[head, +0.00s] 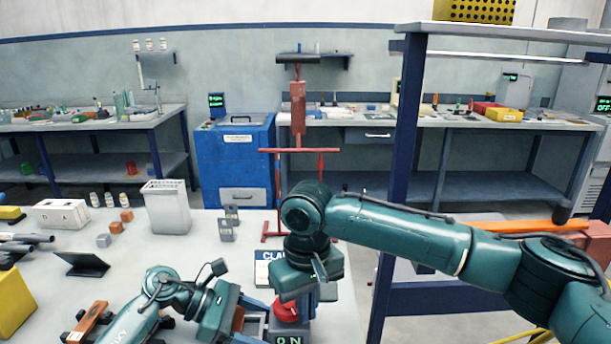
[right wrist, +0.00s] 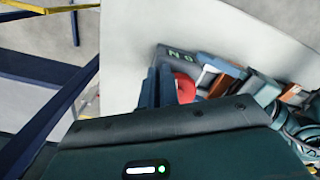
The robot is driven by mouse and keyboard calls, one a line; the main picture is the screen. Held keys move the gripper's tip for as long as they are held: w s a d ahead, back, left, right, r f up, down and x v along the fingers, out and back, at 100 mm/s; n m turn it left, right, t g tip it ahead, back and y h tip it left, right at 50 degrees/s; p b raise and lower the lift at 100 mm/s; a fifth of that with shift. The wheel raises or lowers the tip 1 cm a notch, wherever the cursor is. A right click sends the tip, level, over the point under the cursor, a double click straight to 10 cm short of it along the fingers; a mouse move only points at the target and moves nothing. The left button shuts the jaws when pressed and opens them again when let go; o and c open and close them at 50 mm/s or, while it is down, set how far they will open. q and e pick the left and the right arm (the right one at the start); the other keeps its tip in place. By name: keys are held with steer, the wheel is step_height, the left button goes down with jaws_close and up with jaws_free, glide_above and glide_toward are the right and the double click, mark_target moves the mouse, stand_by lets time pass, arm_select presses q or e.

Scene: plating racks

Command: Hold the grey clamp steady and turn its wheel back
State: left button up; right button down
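The clamp's red wheel (head: 286,312) shows at the bottom of the head view, partly covered by my right gripper. It also shows in the right wrist view (right wrist: 186,88), beside dark blue fingers. The grey clamp body (head: 256,322) is left of the wheel and mostly hidden. My right gripper (head: 306,302) points down over the wheel; its fingers also show in the right wrist view (right wrist: 160,88). I cannot tell whether they grip the wheel. My left gripper (head: 232,322) is low beside the clamp, its fingertips too hidden to judge.
A "CLAMP"-like sign (head: 263,270) stands behind. An orange-brown block (head: 88,322) lies left of my left arm. A grey bin (head: 167,207) and small blocks stand farther back. A blue post (head: 400,150) rises at right.

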mark_target(290, 313)
steer(key=shift+w+d, duration=0.15)
steer(key=shift+d, duration=0.1)
stand_by(0.4)
step_height(290, 313, up, 6)
steer(key=shift+s+d, duration=0.15)
steer(key=shift+s, duration=0.15)
stand_by(0.3)
steer(key=shift+s+a+f, duration=0.25)
steer(key=shift+a+f, duration=0.3)
steer(key=shift+f, duration=0.45)
steer(key=shift+s+a+f, duration=0.3)
steer(key=shift+a+f, duration=0.3)
steer(key=shift+f, duration=0.4)
steer(key=shift+s+a+f, duration=0.25)
steer(key=shift+a+f, duration=0.3)
steer(key=shift+f, duration=0.45)
steer(key=shift+w, duration=0.25)
steer(key=shift+w+d, duration=0.1)
steer(key=shift+d, duration=0.2)
